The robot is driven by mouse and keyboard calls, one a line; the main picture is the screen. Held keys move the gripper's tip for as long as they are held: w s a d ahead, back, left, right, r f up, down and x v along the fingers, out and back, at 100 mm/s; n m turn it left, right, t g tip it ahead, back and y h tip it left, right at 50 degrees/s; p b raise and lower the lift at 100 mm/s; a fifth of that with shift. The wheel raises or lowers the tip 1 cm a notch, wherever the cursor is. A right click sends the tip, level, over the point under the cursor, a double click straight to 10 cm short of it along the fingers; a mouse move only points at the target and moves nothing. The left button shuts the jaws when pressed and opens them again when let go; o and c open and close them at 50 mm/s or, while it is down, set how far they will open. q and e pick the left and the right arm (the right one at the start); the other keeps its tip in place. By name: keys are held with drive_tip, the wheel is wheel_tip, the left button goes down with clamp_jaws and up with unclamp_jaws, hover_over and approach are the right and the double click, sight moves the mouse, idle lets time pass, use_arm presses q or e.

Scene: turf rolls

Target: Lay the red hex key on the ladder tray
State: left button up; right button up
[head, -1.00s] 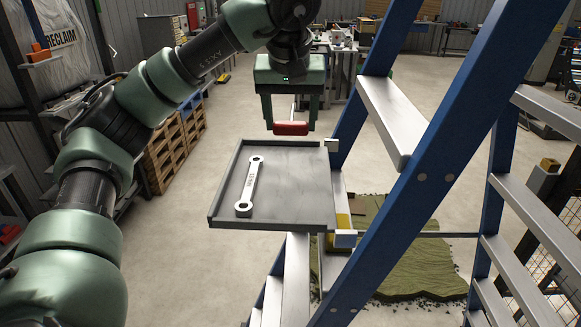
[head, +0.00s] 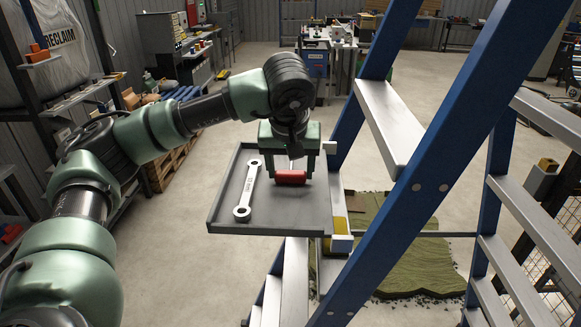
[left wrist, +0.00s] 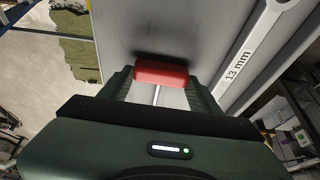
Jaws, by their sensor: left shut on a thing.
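The red hex key (head: 291,177) is between the fingers of my left gripper (head: 291,176), which is shut on it. In the left wrist view the red handle (left wrist: 161,73) lies across the fingertips, with a thin metal shaft running back toward the palm. The grey ladder tray (head: 228,192) is fixed to the blue ladder. The hex key is over the tray's right half, low over its floor; I cannot tell whether it touches. A silver 13 mm wrench (head: 249,190) lies on the tray's left half, apart from the key. My right gripper is not in view.
The blue ladder (head: 440,145) with grey steps stands right of the tray. A green turf piece (head: 415,262) lies on the floor below. The tray's front right is bare. Shelving and benches stand farther back.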

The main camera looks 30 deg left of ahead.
use_arm(q)
drive_tip(key=shift+f, duration=0.2)
drive_tip(key=o, duration=1.3)
drive_tip(key=shift+r, duration=0.1)
drive_tip(key=shift+o, duration=0.5)
drive_tip(key=shift+w, duration=0.1)
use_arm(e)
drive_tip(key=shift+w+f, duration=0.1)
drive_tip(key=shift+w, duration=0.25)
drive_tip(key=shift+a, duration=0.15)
use_arm(q)
drive_tip(key=shift+r, duration=0.25)
drive_tip(key=b+v, duration=0.2)
drive_tip(key=v, duration=0.4)
drive_tip(key=shift+d+r, duration=0.1)
drive_tip(key=v, duration=0.5)
drive_tip(key=shift+s+r+p, duration=0.2)
drive_tip(key=shift+p, duration=0.1)
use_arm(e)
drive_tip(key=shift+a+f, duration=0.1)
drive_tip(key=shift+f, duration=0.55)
